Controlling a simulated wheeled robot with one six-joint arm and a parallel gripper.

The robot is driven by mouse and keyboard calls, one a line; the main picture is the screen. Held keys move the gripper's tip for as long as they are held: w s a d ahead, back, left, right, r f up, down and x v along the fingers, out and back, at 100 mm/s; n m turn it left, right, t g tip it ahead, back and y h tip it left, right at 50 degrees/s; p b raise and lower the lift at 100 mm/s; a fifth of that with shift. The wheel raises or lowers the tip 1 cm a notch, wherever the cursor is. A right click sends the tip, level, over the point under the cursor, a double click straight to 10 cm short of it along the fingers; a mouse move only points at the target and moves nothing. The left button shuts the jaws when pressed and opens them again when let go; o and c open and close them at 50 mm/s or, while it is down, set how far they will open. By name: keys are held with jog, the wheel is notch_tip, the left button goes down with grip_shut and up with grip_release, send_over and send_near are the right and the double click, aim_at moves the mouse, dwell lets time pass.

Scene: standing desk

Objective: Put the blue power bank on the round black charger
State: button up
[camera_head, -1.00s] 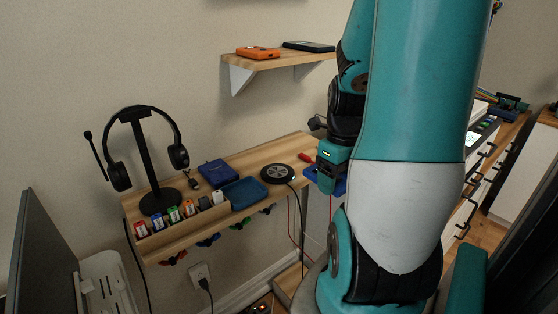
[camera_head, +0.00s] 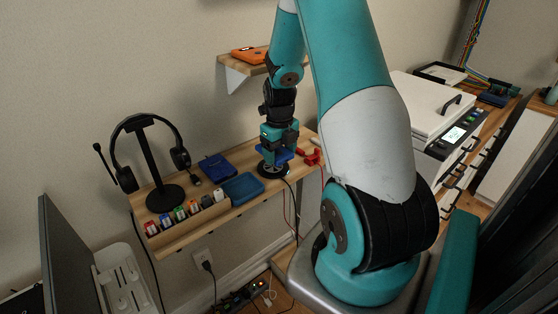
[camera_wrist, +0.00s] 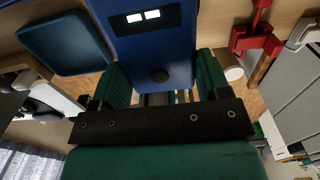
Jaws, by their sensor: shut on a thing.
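My gripper (camera_head: 277,150) is shut on the blue power bank (camera_head: 284,155), right over the round black charger (camera_head: 272,171) on the wooden desk shelf. In the wrist view the power bank (camera_wrist: 150,60) sits between the two green fingers (camera_wrist: 160,82), with two white lit marks on its face. The charger shows only as a dark rim under the power bank in the head view. It is hidden in the wrist view. I cannot tell whether the power bank touches the charger.
A blue tray (camera_head: 243,187) and a dark blue box (camera_head: 216,167) lie left of the charger. A red object (camera_head: 312,157) lies close on the right. A headset on a black stand (camera_head: 155,165) stands at the left. A wall shelf (camera_head: 238,66) holds an orange item.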

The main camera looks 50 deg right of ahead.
aim_at(279, 170)
notch_tip(279, 170, down, 4)
jog(key=shift+r+p, duration=0.1)
jog(key=shift+p, duration=0.4)
jog(key=shift+w+f, duration=0.2)
jog(key=shift+f, duration=0.15)
jog(key=shift+f, duration=0.1)
jog(key=o, duration=1.1)
